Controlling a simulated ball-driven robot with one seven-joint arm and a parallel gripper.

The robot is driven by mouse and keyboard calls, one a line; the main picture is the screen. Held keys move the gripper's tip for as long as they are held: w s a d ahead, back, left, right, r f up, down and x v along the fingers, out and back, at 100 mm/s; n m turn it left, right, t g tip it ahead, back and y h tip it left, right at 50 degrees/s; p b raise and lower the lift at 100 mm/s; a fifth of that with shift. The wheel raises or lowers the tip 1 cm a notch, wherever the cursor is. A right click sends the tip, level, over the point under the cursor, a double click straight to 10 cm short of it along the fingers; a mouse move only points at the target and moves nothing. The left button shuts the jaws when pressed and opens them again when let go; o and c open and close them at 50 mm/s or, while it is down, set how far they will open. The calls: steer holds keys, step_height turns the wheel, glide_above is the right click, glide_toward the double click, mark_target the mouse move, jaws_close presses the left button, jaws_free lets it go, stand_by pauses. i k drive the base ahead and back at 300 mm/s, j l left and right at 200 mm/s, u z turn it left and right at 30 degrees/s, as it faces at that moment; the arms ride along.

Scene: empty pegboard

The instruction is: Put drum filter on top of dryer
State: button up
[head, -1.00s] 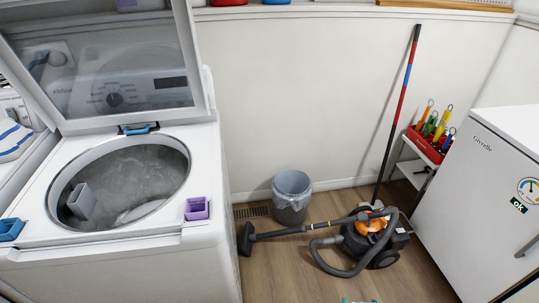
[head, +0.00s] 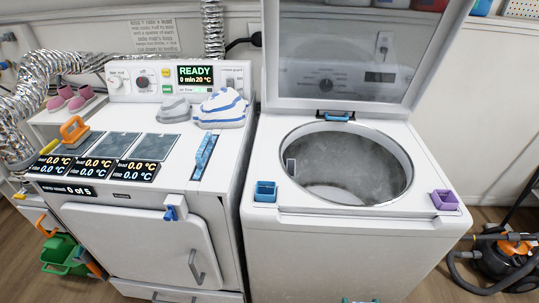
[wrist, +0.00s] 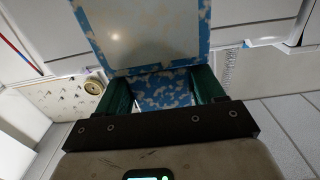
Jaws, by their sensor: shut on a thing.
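My gripper (wrist: 163,88) shows in the wrist view, its two green fingers shut on a framed panel (wrist: 150,35) with blue and white mottled edges. The panel looks like the drum filter, but I cannot be sure. It extends past the fingertips toward the top of the picture. The dryer (head: 165,215) appears to be the white machine at left in the head view, with a lit READY display. Its top holds several dark panels and a blue-handled slot (head: 205,155). The held panel is not clearly visible in the head view.
The washer (head: 340,240) stands right of the dryer, lid raised, with a small grey piece (head: 291,167) inside its drum. A folded striped cloth (head: 222,108) and a grey cloth (head: 174,109) lie toward the back of the dryer top. A vacuum cleaner (head: 505,258) is on the floor at right.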

mark_target(154, 127)
steer(key=j+u, duration=0.1)
steer(key=j, duration=0.4)
steer(key=j+u, duration=0.1)
steer(key=j, duration=0.35)
steer(key=i+j+u, duration=0.1)
steer(key=j, duration=0.35)
steer(key=i+j+u, duration=0.1)
steer(key=j, duration=0.4)
steer(key=i+j, duration=0.1)
steer(key=j, duration=0.35)
steer(key=u, duration=0.05)
